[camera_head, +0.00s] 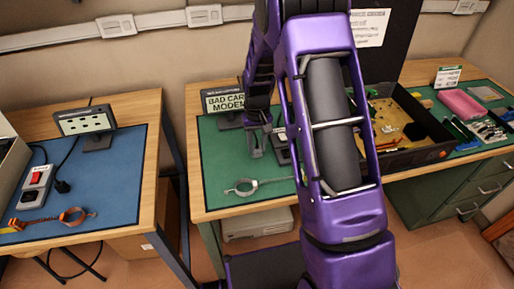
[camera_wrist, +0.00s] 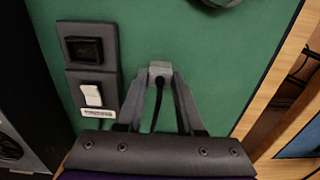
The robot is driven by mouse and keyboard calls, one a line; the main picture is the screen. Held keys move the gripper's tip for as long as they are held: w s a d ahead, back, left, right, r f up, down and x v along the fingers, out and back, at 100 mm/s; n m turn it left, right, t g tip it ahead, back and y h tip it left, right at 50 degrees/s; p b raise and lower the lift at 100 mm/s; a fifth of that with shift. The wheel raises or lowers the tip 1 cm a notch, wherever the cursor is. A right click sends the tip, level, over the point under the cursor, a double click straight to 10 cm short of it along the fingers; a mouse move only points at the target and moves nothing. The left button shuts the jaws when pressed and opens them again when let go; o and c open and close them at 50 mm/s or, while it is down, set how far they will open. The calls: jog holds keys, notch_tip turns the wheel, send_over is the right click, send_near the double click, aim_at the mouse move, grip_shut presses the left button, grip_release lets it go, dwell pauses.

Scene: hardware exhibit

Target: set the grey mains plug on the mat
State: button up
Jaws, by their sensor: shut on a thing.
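My gripper (camera_wrist: 160,78) is shut on the grey mains plug (camera_wrist: 160,67), a small block between the fingertips in the wrist view. A black cable trails from the plug back between the fingers. Behind it is the green mat (camera_wrist: 215,60), which also lies on the middle table (camera_head: 225,160) in the head view. My gripper (camera_head: 257,147) is over the mat's back left part there, near the sign. The plug is too small to make out in the head view. I cannot tell whether it touches the mat.
A dark box with a socket and white switch (camera_wrist: 92,75) lies left of my gripper. A grey ring-ended tool (camera_head: 245,187) lies on the mat's front. A sign (camera_head: 225,103) stands behind. A blue mat (camera_head: 100,185) with a red-switch strip (camera_head: 37,183) is at left.

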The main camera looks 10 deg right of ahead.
aim_at(257, 147)
jog(key=shift+f, duration=0.6)
jog(key=shift+f, duration=0.2)
jog(key=o, duration=1)
jog(key=shift+r, duration=0.1)
notch_tip(257, 147, up, 12)
jog(key=shift+r+p, duration=0.15)
jog(key=shift+p, duration=0.2)
